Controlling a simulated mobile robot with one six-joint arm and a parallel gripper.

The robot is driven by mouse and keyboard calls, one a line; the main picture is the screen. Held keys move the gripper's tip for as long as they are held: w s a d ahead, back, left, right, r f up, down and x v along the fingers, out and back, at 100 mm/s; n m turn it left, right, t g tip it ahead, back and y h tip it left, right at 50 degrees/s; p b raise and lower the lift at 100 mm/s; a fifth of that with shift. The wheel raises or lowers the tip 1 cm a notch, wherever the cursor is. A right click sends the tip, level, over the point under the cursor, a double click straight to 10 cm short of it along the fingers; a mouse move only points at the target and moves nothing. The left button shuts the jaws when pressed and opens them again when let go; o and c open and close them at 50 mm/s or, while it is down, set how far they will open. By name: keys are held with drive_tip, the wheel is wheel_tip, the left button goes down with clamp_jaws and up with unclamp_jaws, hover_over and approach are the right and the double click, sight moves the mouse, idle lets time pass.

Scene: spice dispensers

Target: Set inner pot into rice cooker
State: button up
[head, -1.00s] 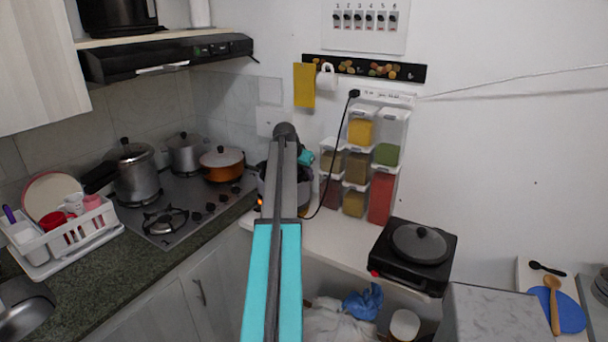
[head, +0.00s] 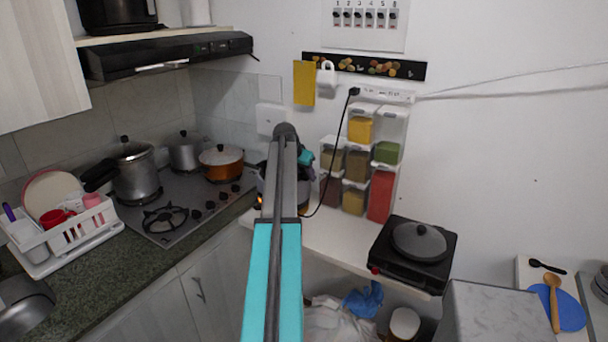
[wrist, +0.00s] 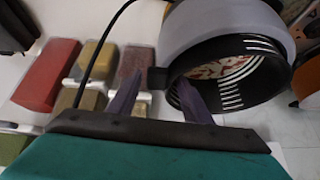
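In the wrist view, which is turned upside down, the black inner pot (wrist: 250,92) has its mouth facing the camera. White marks line its inner wall, and its bottom looks mottled red and white. A pale grey rounded body, apparently the rice cooker (wrist: 215,25), lies around the pot's far side; I cannot tell how deep the pot sits. My gripper (wrist: 161,80) is at the pot's rim with its fingers apart. One finger overlaps the pot's mouth. In the head view my arm mostly hides the pot and cooker.
Spice dispensers (head: 380,195) stand against the wall beside the cooker. A black cord (head: 330,165) hangs down to the white counter (head: 340,235). A hotplate with a lidded pan (head: 418,242) stands to the right, and a stove with pots (head: 222,161) to the left.

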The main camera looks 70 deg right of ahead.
drive_tip(key=shift+o, duration=0.9)
drive_tip(key=shift+a+f, duration=0.1)
drive_tip(key=shift+f, duration=0.1)
drive_tip(key=b+v, duration=0.3)
drive_tip(key=v, duration=1.1)
drive_tip(key=shift+s, duration=0.1)
